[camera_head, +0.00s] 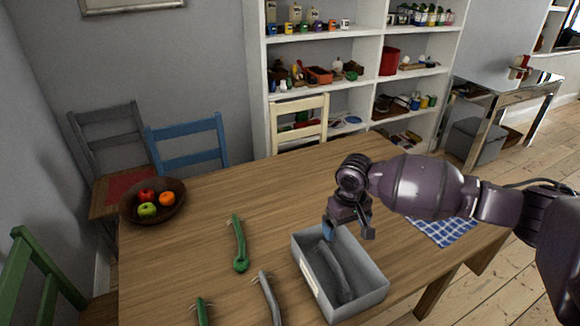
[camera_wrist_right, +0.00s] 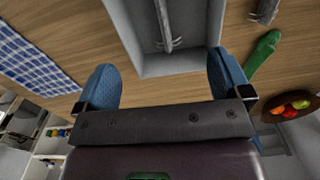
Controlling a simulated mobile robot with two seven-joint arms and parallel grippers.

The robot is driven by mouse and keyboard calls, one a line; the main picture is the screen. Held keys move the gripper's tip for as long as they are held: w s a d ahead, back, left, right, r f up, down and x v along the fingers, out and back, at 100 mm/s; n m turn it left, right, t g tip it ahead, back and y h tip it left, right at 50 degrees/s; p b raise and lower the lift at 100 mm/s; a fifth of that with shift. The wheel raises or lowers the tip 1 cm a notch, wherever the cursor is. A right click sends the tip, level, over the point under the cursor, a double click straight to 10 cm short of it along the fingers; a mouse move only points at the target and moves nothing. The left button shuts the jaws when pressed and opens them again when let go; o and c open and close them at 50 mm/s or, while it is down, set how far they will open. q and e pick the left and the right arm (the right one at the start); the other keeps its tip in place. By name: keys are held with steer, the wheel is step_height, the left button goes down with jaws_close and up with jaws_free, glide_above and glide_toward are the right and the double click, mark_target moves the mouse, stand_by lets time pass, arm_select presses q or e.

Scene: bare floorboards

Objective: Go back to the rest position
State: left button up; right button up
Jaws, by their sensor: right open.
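My right gripper (camera_head: 348,232) is open and empty, above the far edge of a grey box on the wooden table. In the right wrist view its two blue fingertips (camera_wrist_right: 164,85) stand wide apart with nothing between them. The grey box (camera_head: 377,289) holds a grey, claw-ended item (camera_head: 336,272), which also shows in the right wrist view (camera_wrist_right: 165,25). My left gripper is in neither view.
Left of the box lie a green claw-ended item (camera_head: 239,245), a grey one (camera_head: 269,299) and another green one (camera_head: 202,313). A fruit bowl (camera_head: 153,216) stands at the far left. A blue checked cloth (camera_head: 446,231) lies to the right. Chairs and a white shelf (camera_head: 367,75) stand behind.

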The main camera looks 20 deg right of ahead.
steer(key=s+a+f+n+t+y, duration=0.1)
steer(key=s+a+f+n, duration=0.15)
steer(key=s+a, duration=0.35)
steer(key=s+a+f+n+t+y, duration=0.1)
steer(key=s+a+f, duration=0.3)
steer(key=s+a, duration=0.3)
steer(key=s+d+r+m+t+h, duration=0.1)
steer(key=s+d+r+m, duration=0.1)
steer(key=s+d, duration=0.35)
steer(key=s+d+r+m+t+h, duration=0.1)
steer(key=s+d+r+m+h, duration=0.1)
steer(key=s, duration=0.7)
steer(key=w+f+n+t, duration=0.1)
steer(key=w+f+t, duration=0.6)
steer(key=f, duration=0.3)
steer(key=shift+w+f+t+y, duration=0.15)
steer(key=shift+w+t+y, duration=0.25)
